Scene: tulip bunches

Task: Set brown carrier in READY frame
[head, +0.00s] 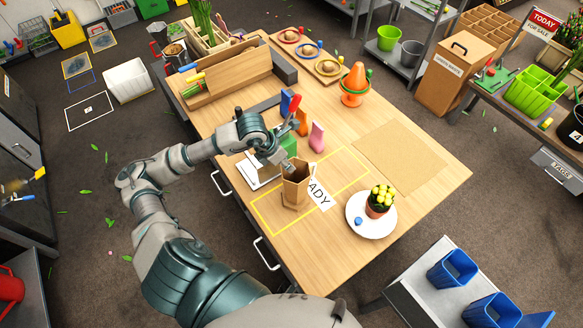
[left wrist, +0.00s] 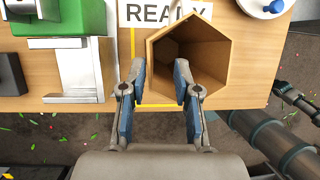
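The brown carrier (head: 296,186) is an open-topped hexagonal box. It stands upright over the yellow READY frame (head: 319,221) on the table, covering part of the READY label (head: 320,193) in the head view. In the left wrist view I look into the carrier's opening (left wrist: 190,45), which is empty as far as it shows. My left gripper (left wrist: 160,72) is open at the carrier's near left wall, one finger outside the wall and the other over the opening. Whether the fingers touch the wall is unclear. In the head view the left gripper (head: 283,166) is beside the carrier's top. My right gripper does not show.
A green block on a stand (left wrist: 65,18) is left of the carrier. Orange and pink holders (head: 316,136) stand behind. A bare brown mat (head: 400,158) lies at the back right.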

